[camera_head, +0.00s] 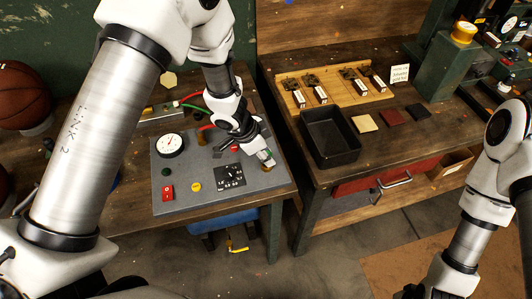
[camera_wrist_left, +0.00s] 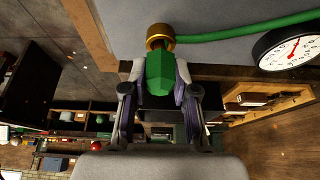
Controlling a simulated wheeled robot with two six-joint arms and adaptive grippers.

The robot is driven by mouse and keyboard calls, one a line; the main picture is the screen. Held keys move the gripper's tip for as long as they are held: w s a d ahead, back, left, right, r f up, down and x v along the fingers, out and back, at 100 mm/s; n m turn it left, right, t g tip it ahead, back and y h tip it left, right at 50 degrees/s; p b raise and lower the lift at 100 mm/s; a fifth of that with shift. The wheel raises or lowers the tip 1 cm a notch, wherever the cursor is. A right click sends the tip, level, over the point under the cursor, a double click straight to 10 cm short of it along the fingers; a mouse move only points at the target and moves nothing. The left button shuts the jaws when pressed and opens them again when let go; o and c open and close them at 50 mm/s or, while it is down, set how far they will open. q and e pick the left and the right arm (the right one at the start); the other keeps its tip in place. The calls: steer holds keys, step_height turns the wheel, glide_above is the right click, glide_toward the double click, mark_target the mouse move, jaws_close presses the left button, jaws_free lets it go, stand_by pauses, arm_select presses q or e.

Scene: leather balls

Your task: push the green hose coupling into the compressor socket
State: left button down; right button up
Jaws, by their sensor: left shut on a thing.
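My left gripper (camera_head: 264,152) is low over the right part of the grey panel (camera_head: 195,206) in the head view. In the left wrist view its two fingers (camera_wrist_left: 160,84) are shut on the green coupling (camera_wrist_left: 159,73), one on each side. A brass ring-like fitting (camera_wrist_left: 160,36), which looks like the socket, stands directly beyond the coupling's far end. They look lined up and touch or overlap in the picture; I cannot tell how deep the coupling sits. In the head view the gripper mostly hides this spot. My right arm shows at right, but its fingertips do not.
The panel carries a round gauge (camera_head: 170,146), a red switch (camera_head: 167,192), a yellow button (camera_head: 195,187) and a black dial plate (camera_head: 230,178). A green hose (camera_wrist_left: 250,29) crosses the wrist view. A black tray (camera_head: 330,137) sits on the right bench. A basketball (camera_head: 22,95) is far left.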

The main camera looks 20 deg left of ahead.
arm_select(q)
steer(key=shift+f, duration=0.45)
steer(key=c, duration=0.8)
jaws_free()
steer(key=v, duration=1.2)
steer(key=shift+f, duration=0.1)
